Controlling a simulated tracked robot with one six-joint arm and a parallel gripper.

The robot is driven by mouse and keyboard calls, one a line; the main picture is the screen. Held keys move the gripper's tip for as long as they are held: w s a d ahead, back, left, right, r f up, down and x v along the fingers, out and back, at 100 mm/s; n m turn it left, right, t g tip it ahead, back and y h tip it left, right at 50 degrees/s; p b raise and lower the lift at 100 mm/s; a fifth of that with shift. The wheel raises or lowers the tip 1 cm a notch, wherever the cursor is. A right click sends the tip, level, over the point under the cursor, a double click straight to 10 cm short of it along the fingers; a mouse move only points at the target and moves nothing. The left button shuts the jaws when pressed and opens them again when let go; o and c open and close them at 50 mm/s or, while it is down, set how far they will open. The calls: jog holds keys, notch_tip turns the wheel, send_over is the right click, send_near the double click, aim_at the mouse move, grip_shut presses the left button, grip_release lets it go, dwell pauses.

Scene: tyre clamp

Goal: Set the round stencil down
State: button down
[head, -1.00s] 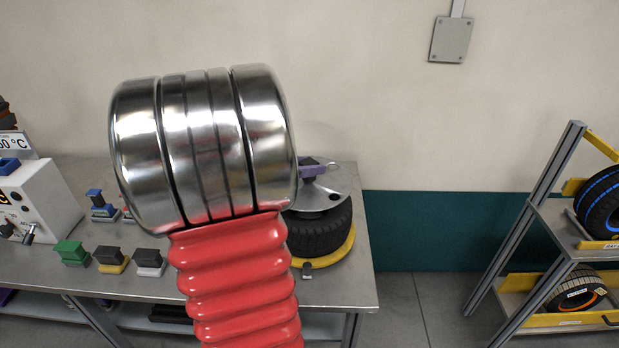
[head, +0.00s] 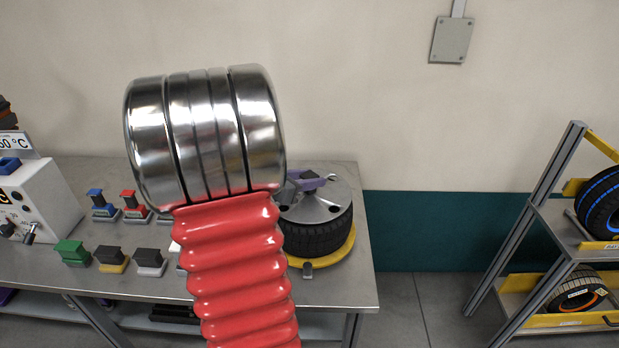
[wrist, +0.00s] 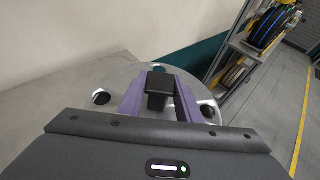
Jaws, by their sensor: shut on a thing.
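The round stencil (head: 322,206) is a silver disc with dark holes and a black handle. In the head view it lies over the black tyre (head: 318,239), roughly level with its top; I cannot tell whether it touches. My gripper (head: 306,181) has purple fingers at the disc's top. In the wrist view my gripper (wrist: 160,92) is shut on the black handle of the stencil (wrist: 118,78). The tyre sits on a yellow round base (head: 345,253) on the bench. My arm hides the left side of the disc and tyre.
Several coloured stamps (head: 73,252) stand on the metal bench (head: 365,285) to the left, beside a white control box (head: 40,200). A rack (head: 555,225) with tyres stands at the right. The floor between bench and rack is clear.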

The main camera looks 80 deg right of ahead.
jog(key=shift+f, duration=0.35)
jog(key=c, duration=1.3)
grip_release()
jog(key=shift+r, duration=0.45)
jog(key=shift+v, duration=6.1)
jog(key=shift+r, duration=0.1)
